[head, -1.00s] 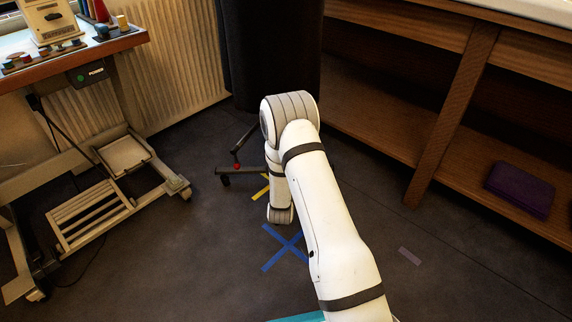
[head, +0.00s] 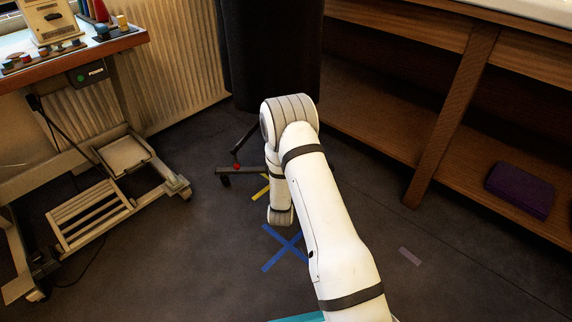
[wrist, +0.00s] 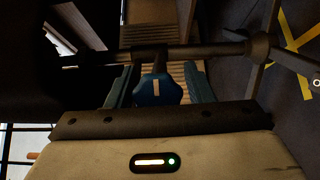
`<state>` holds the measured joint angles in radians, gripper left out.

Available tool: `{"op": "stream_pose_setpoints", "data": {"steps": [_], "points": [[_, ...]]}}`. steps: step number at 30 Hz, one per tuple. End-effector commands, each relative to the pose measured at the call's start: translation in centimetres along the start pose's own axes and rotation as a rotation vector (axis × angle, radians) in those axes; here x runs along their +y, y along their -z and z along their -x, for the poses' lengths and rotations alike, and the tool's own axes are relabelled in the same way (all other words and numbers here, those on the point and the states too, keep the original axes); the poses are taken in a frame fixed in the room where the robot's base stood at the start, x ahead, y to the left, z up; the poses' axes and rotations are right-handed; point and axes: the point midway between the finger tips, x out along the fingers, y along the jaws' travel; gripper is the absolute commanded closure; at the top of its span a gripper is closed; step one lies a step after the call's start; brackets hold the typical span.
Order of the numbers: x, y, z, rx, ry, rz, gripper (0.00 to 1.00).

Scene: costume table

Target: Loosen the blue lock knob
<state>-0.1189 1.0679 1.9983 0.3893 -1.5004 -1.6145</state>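The blue lock knob (wrist: 157,92) shows in the middle of the wrist view, with a pale upright mark on its face. It sits on a dark shaft below a dark horizontal bar (wrist: 190,52). My gripper (wrist: 160,82) is open, with one teal finger on each side of the knob. A narrow gap shows, at least on the right side; contact on the left is hard to tell. In the head view my gripper and the knob are hidden behind my white arm.
A black hanging cloth (head: 270,55) and a dark wheeled stand foot (head: 238,165) are beyond my arm. A wooden shelf unit (head: 440,125) with a purple box (head: 520,190) stands right. A wheeled table (head: 110,48) stands left.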

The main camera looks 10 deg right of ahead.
Motion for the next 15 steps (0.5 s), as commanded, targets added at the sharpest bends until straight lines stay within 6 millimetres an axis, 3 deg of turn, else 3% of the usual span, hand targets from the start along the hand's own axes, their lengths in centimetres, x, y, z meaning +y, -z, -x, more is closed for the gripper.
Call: {"op": "stream_pose_setpoints", "data": {"steps": [4,11,15], "points": [[0.1,0.1,0.0,0.001,-0.002,-0.001,0.41],[0.2,0.1,0.1,0.002,-0.003,-0.001,0.41],[0.3,0.2,1.3,0.004,-0.001,-0.001,0.41]]}}
